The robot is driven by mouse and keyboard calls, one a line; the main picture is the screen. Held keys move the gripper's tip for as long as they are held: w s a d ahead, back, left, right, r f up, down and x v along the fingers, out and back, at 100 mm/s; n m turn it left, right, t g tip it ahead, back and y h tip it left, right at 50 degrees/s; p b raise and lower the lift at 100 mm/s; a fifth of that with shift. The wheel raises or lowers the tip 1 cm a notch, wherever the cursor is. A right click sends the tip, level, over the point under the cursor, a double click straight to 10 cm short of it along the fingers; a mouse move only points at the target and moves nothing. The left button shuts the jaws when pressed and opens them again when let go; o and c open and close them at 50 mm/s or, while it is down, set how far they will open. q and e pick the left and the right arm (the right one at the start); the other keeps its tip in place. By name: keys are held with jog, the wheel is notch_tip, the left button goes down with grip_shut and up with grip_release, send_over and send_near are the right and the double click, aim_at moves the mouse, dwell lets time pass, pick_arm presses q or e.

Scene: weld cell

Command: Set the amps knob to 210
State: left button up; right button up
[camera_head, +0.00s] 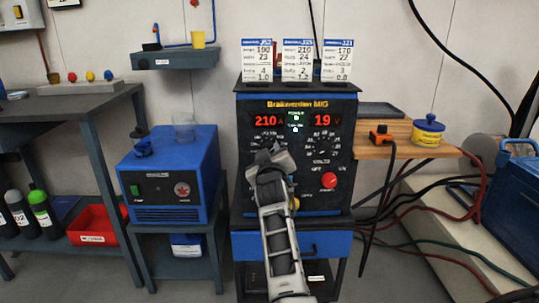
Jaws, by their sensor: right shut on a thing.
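The blue and black welder (345,195) stands in the middle with its front panel facing me. Its left red display (266,121) reads 210 and its right red display (324,120) reads 19. My right gripper (268,155) is at the left part of the panel, over the place of the amps knob, and is shut on it. The gripper and arm hide the knob and most of its lower dial. The volts dial (321,143) is visible to the right. My left gripper is out of view.
Three cards stand on the welder; the middle card (297,60) lists 210. A red button (329,180) sits low on the panel. A blue cooler unit (172,175) stands to the left, a wooden shelf (395,152) to the right. Cables hang at the right.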

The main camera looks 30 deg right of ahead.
jog(key=shift+a+f, duration=0.1)
dwell(0.3)
jog(key=o, duration=1)
